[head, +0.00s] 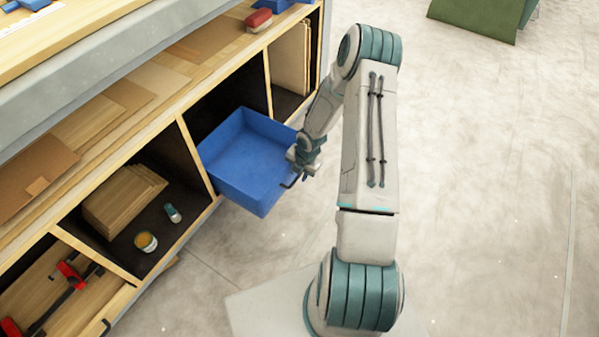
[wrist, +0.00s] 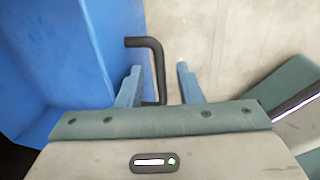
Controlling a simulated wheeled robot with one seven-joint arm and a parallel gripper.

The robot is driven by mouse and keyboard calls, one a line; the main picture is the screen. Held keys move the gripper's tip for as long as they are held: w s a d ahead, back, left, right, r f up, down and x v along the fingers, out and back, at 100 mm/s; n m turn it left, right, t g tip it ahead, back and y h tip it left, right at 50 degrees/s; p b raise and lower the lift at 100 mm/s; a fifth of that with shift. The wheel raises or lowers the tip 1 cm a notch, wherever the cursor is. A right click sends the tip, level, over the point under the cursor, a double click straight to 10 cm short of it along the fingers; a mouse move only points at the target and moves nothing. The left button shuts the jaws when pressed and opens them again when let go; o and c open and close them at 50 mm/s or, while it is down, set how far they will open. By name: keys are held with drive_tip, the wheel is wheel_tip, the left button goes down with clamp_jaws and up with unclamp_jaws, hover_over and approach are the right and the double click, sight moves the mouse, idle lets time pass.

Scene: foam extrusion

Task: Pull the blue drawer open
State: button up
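The blue drawer (head: 240,158) is pulled well out of the cabinet and looks empty. Its blue front also fills the left of the wrist view (wrist: 52,55). Its dark bent handle (wrist: 157,62) is on the front face and shows partly in the head view (head: 290,183). My gripper (head: 298,172) is at the drawer's front by the handle. In the wrist view my gripper (wrist: 160,84) is open, with its two fingers apart.
The wooden cabinet (head: 190,165) holds stacked boards (head: 122,200), a yellow-topped can (head: 146,242) and red clamps (head: 72,275) in compartments left of the drawer. A red brush (head: 258,20) lies on the ledge above. The floor (head: 490,180) right of my arm is clear.

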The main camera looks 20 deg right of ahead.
wheel_tip(320, 180, up, 13)
drive_tip(key=s+d+p, duration=0.1)
drive_tip(key=s+p, duration=0.1)
drive_tip(key=p, duration=0.3)
drive_tip(key=shift+d+r, duration=0.2)
drive_tip(key=shift+d, duration=0.1)
drive_tip(key=s+a+r+m+h+p, duration=0.15)
drive_tip(key=r+m+p, duration=0.3)
drive_tip(key=r, duration=0.75)
drive_tip(key=s+r+m+h+p, duration=0.1)
drive_tip(key=s+r+m+p, duration=0.3)
drive_tip(key=r, duration=0.7)
drive_tip(key=s+a+r+m+h+p, duration=0.1)
drive_tip(key=r+m+p, duration=0.4)
drive_tip(key=r, duration=0.7)
drive_tip(key=s+a+r+m+p, duration=0.3)
drive_tip(key=s+r+m+p, duration=0.1)
drive_tip(key=r, duration=0.3)
drive_tip(key=s+a+r+m+y+p, duration=0.1)
drive_tip(key=s+a+r+m+p, duration=0.2)
drive_tip(key=s+r, duration=0.3)
drive_tip(key=s+a+r+m+t+y+p, duration=0.1)
drive_tip(key=s+r+m+p, duration=0.4)
drive_tip(key=r, duration=0.5)
drive_tip(key=shift+a+r, duration=0.15)
drive_tip(key=shift+a, duration=0.75)
